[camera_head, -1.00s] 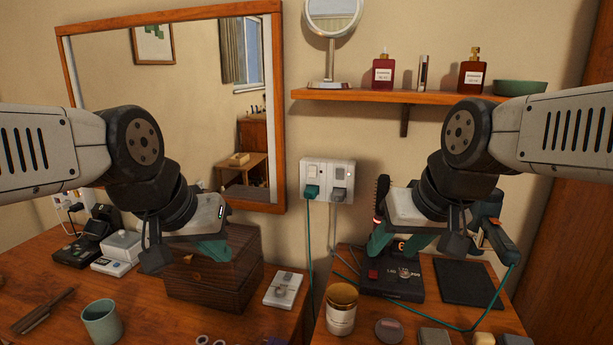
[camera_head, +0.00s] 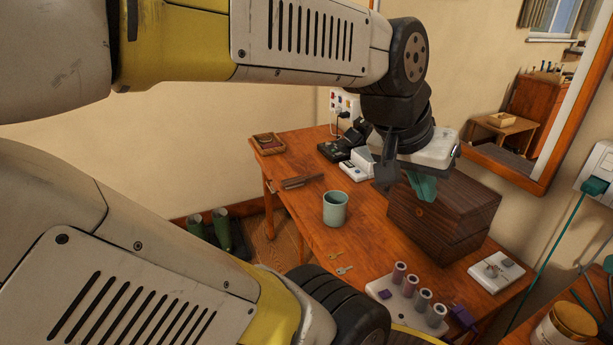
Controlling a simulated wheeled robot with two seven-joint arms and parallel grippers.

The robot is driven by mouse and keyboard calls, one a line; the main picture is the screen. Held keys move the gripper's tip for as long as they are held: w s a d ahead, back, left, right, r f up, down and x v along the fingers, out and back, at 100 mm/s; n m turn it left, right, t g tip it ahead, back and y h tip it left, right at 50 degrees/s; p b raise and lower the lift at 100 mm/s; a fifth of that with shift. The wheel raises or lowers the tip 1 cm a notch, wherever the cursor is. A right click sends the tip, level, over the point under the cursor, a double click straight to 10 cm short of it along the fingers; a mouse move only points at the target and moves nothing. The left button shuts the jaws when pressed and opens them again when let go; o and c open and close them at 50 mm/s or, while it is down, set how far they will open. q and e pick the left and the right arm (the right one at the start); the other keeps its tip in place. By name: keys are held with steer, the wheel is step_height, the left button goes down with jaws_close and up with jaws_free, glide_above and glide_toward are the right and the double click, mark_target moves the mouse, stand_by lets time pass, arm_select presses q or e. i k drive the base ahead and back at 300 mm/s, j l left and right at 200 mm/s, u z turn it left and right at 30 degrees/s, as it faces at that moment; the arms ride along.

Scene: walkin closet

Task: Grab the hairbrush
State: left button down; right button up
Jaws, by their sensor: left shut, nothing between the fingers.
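I cannot make out a hairbrush for certain in the current head view. My left gripper (camera_head: 424,187) is shut and empty, its teal fingers pointing down in front of the dark wooden box (camera_head: 440,218). A thin brown item (camera_head: 302,182) lies on the wooden table (camera_head: 300,222), left of the gripper; I cannot tell what it is. My right gripper is not in view.
A teal cup (camera_head: 335,208) stands left of the box, with keys (camera_head: 343,269) nearer me. A white holder with several cylinders (camera_head: 413,296) sits at the front edge. A jar (camera_head: 566,326) is at lower right. The table's middle has free room.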

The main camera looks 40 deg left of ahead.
mark_target(293, 182)
steer(key=l+u, duration=0.1)
steer(key=u, duration=0.7)
steer(key=l+u, duration=0.1)
steer(key=u, duration=0.35)
steer(key=k+u, duration=0.1)
steer(key=u, duration=0.3)
steer(key=k+z, duration=0.3)
steer(key=k+l+z, duration=0.3)
steer(key=i+j+z, duration=0.35)
steer(key=j, duration=0.2)
steer(key=i+j+z, duration=0.2)
steer(key=j, duration=0.15)
steer(key=j+z, duration=0.15)
steer(key=j, duration=0.15)
steer(key=i+j, duration=0.15)
steer(key=j, duration=0.2)
steer(key=i+j, duration=0.1)
steer(key=j, duration=0.3)
steer(key=i+j, duration=0.15)
steer(key=j, duration=0.2)
steer(key=i+j, duration=0.15)
steer(key=j, duration=0.2)
steer(key=i+j, duration=0.1)
steer(key=j, duration=0.25)
steer(key=i+j, duration=0.15)
steer(key=j, duration=0.25)
steer(key=i+j, duration=0.15)
steer(key=j, duration=0.2)
